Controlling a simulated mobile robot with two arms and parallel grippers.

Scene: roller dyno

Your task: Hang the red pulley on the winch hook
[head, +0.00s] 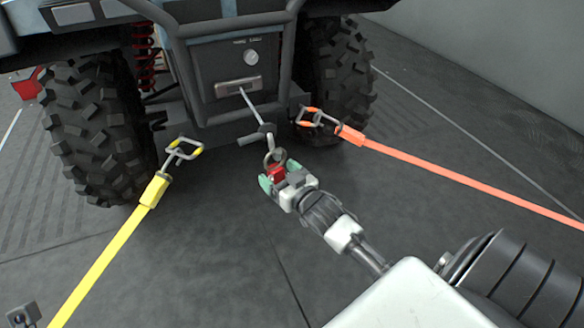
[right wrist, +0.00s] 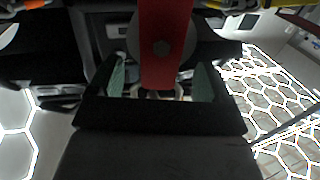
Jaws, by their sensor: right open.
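The red pulley (head: 278,173) is between the fingers of my right gripper (head: 281,182), just below the winch hook (head: 271,146). In the right wrist view the pulley (right wrist: 163,50) is a red plate with a grey round wheel behind it. The green fingertips of my right gripper (right wrist: 160,82) stand apart on either side of it, with gaps visible, so the gripper is open around it. The hook hangs on a grey cable from the vehicle's winch. A grey ring shows at the pulley's top; whether the hook passes through it is too small to tell. I do not see my left gripper.
The vehicle's front, with its winch panel (head: 237,65) and two knobbly tyres (head: 92,130), stands behind the hook. A yellow strap (head: 108,250) with a metal hook lies to the left, an orange strap (head: 460,180) to the right. The floor between them is clear.

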